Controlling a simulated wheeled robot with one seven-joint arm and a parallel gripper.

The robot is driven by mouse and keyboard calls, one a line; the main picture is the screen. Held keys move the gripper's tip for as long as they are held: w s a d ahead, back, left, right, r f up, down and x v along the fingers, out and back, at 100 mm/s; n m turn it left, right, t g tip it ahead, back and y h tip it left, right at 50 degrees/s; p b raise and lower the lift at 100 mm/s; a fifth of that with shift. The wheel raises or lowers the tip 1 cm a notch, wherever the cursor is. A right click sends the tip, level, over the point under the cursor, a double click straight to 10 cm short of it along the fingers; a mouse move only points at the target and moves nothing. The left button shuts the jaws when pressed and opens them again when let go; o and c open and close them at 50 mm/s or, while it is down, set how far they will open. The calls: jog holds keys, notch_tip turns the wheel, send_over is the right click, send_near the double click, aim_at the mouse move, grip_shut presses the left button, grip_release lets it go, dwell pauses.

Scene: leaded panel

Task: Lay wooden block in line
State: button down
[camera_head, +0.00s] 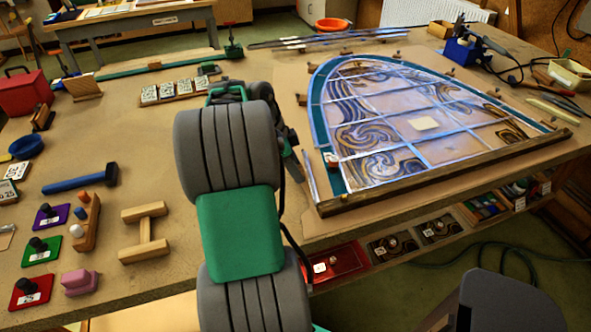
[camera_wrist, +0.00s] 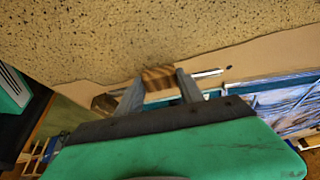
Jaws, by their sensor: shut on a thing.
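In the wrist view, a small wooden block (camera_wrist: 158,77) with striped brown grain sits between the two grey fingers of my gripper (camera_wrist: 160,86). The gripper is shut on it, over or near the speckled tabletop. In the head view my own arm hides the fingers and the held block. The leaded panel (camera_head: 425,124), with an arched top and swirled glass, lies on the right half of the table. A wooden bar (camera_head: 440,175) runs along its front edge. Small wooden blocks, such as one at the back (camera_head: 346,52) and one at the right (camera_head: 449,71), stand around its arch.
An I-shaped wooden piece (camera_head: 147,234), a blue hammer (camera_head: 80,179) and several coloured knobbed bases lie on the left. A rack of white tiles (camera_head: 177,91) is behind my arm. Tools and a blue holder (camera_head: 461,51) crowd the back right. Bare tabletop (camera_head: 130,135) shows at left centre.

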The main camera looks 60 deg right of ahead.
jog(key=shift+f, duration=0.55)
jog(key=shift+f, duration=0.25)
jog(key=c, duration=0.7)
grip_release()
jog(key=shift+r, duration=0.1)
jog(key=shift+c, duration=0.2)
